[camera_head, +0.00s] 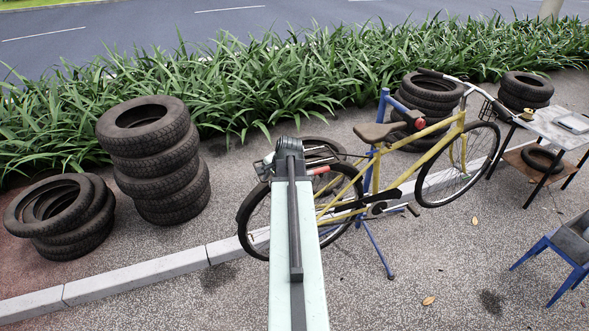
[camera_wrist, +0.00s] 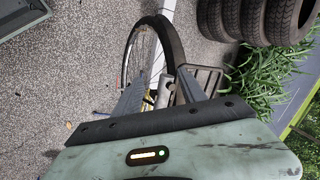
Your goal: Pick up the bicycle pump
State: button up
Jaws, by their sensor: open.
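I cannot make out the bicycle pump for certain in either view. The yellow bicycle (camera_head: 405,172) stands on a blue repair stand (camera_head: 375,240), with its rear wheel partly behind my arm in the head view. In the wrist view my gripper (camera_wrist: 161,72) is open, its two grey fingers apart and pointing toward the wheel (camera_wrist: 140,45) and its dark mudguard. A small silvery cylinder-like piece (camera_wrist: 163,93) shows between the fingers; I cannot tell what it is or whether it touches them. My arm hides most of the gripper in the head view.
Tyre stacks stand at left (camera_head: 160,165) and behind the bicycle (camera_head: 432,95). A low kerb (camera_head: 130,275) crosses the paving. A work table (camera_head: 550,125) and a blue-legged stool (camera_head: 570,245) are at right. Long green plants (camera_head: 260,85) border the road. Paving front right is mostly clear.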

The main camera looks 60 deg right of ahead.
jog(key=s+d+r+m+h+p, duration=0.2)
jog(key=s+d+r+m, duration=0.3)
jog(key=s+d, duration=0.5)
jog(key=shift+t, duration=0.3)
jog(key=b+x, duration=0.7)
jog(key=x, duration=0.1)
jog(key=shift+f, duration=0.35)
jog(key=shift+s+r, duration=0.1)
jog(key=shift+r, duration=0.15)
grip_shut()
